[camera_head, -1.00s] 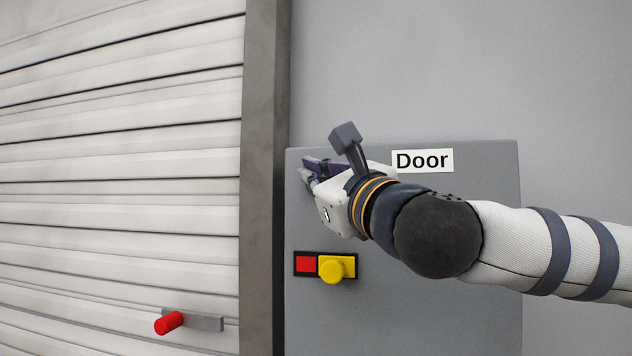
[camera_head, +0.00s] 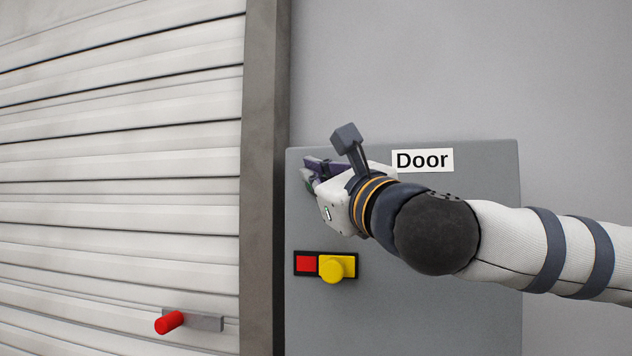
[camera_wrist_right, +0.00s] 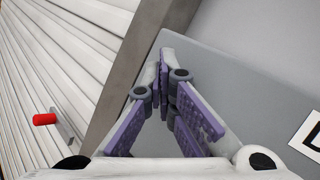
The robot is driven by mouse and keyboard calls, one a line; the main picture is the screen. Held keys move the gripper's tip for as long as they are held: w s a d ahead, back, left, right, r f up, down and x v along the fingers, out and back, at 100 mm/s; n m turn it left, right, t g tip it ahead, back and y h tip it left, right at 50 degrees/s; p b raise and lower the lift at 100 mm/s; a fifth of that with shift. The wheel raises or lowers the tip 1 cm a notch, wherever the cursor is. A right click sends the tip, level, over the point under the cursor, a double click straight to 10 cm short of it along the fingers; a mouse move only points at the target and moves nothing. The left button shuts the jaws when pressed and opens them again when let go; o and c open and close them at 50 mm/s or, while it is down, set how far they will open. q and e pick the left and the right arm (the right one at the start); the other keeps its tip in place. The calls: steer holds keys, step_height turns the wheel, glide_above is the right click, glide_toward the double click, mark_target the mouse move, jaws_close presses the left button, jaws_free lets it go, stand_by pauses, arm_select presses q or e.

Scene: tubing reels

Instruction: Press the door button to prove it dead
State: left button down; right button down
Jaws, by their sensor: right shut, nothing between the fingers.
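The grey door panel (camera_head: 440,310) is on the wall and carries a white label reading "Door" (camera_head: 422,160). My right gripper (camera_head: 308,172) is in front of the panel's upper left part, left of the label. In the right wrist view its purple-padded fingers (camera_wrist_right: 162,62) meet at the tips with nothing between them. I see no door button in either view; the hand and wrist cover part of the panel. Whether the fingertips touch the panel I cannot tell. My left gripper is out of view.
Below the hand, the panel carries a red block (camera_head: 306,264) beside a yellow knob (camera_head: 333,268). Left of the grey door post (camera_head: 262,180) is a white slatted shutter (camera_head: 120,170) with a red-ended handle (camera_head: 170,322) low down. The panel's lower right is clear.

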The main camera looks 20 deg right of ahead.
steer(key=shift+w+d, duration=0.1)
steer(key=shift+w, duration=0.05)
stand_by(0.4)
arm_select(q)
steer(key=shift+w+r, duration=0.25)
arm_select(e)
steer(key=shift+s+a, duration=0.55)
steer(key=shift+s, duration=0.25)
